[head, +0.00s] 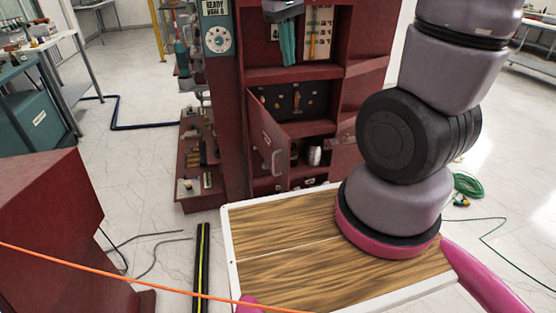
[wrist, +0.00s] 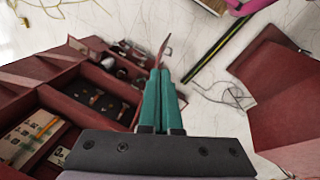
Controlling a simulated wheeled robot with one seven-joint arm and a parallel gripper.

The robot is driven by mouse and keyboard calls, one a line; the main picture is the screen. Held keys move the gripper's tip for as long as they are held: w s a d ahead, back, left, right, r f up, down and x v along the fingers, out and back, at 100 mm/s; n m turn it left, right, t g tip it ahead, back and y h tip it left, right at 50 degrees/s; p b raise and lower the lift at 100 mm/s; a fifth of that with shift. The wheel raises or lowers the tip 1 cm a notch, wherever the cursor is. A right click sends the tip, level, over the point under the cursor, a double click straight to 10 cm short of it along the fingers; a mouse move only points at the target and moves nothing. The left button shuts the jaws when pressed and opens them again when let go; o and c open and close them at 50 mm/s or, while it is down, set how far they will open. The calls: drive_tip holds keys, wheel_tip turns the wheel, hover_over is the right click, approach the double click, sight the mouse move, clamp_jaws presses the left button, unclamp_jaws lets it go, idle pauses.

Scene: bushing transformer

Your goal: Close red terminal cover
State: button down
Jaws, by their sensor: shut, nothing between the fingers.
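The red terminal cover (head: 270,145) is a hinged door with a metal handle, standing open at the lower part of a dark red cabinet (head: 291,73). The opening behind it shows a dark panel with small fittings. In the wrist view the cover (wrist: 163,48) appears as a thin reddish edge just beyond my fingertips; I cannot tell whether they touch it. My gripper (wrist: 159,74) has teal fingers, shut together and empty. In the head view my gripper (head: 288,62) hangs in front of the upper shelf, above the cover.
A second red panel with a handle (head: 345,155) sits right of the opening. A wood-topped surface (head: 290,270) with a white rim lies in front. A dark red box (head: 50,230) stands at left. Black and yellow strips (head: 201,268) and cables lie on the pale floor.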

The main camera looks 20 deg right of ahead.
drive_tip(key=w+a+f+n+h, duration=0.1)
drive_tip(key=a+f+n+h, duration=0.45)
drive_tip(key=f, duration=0.85)
drive_tip(key=w+a+f+n+h, duration=0.2)
drive_tip(key=a+f+n, duration=0.6)
drive_tip(key=f, duration=0.5)
drive_tip(key=n, duration=0.1)
approach(287, 164)
drive_tip(key=x, duration=0.5)
drive_tip(key=shift+a+f, duration=0.25)
drive_tip(key=shift+f, duration=0.2)
drive_tip(key=shift+w+d, duration=0.1)
drive_tip(key=shift+d, duration=0.4)
drive_tip(key=shift+d, duration=0.1)
